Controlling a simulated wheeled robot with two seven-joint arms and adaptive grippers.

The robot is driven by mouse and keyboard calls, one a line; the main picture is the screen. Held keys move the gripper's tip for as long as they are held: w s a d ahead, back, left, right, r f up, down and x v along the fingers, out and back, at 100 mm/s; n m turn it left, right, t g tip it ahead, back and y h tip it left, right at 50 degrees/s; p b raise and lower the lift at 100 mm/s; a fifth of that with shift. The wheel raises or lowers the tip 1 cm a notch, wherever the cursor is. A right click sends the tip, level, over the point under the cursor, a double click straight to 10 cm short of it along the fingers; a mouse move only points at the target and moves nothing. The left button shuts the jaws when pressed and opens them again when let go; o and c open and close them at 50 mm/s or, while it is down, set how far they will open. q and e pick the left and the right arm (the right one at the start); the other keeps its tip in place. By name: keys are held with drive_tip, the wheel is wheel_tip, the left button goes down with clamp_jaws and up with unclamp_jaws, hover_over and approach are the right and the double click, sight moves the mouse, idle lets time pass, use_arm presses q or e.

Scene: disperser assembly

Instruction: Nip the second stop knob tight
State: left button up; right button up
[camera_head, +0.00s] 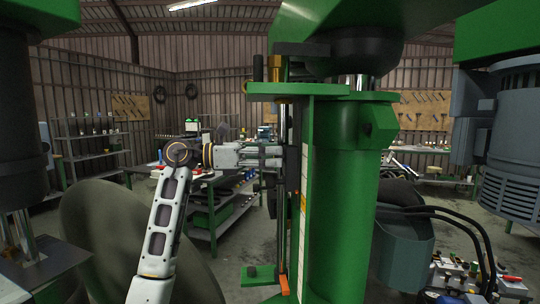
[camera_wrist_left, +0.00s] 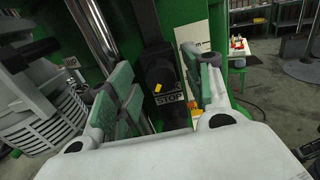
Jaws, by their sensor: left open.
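The stop knob (camera_wrist_left: 158,78) is a dark round knob with a small yellow mark, on a black block above a white STOP label (camera_wrist_left: 170,104). It shows in the left wrist view between my fingers. My left gripper (camera_head: 279,156) reaches in from the left beside the green column in the head view. In the left wrist view my left gripper (camera_wrist_left: 160,68) is open, with one green-padded finger on each side of the knob. I cannot tell whether either pad touches it. The knob cannot be made out clearly in the head view. My right gripper is not in view.
The green machine column (camera_head: 345,200) stands just right of my gripper. A thin vertical rod (camera_head: 282,210) runs along its left side, with an orange piece (camera_head: 284,284) low down. A grey motor (camera_head: 510,140) hangs at the right. Workbenches (camera_head: 215,200) and shelves (camera_head: 95,145) stand behind.

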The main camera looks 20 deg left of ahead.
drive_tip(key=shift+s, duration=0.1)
use_arm(q)
drive_tip(key=c, duration=1)
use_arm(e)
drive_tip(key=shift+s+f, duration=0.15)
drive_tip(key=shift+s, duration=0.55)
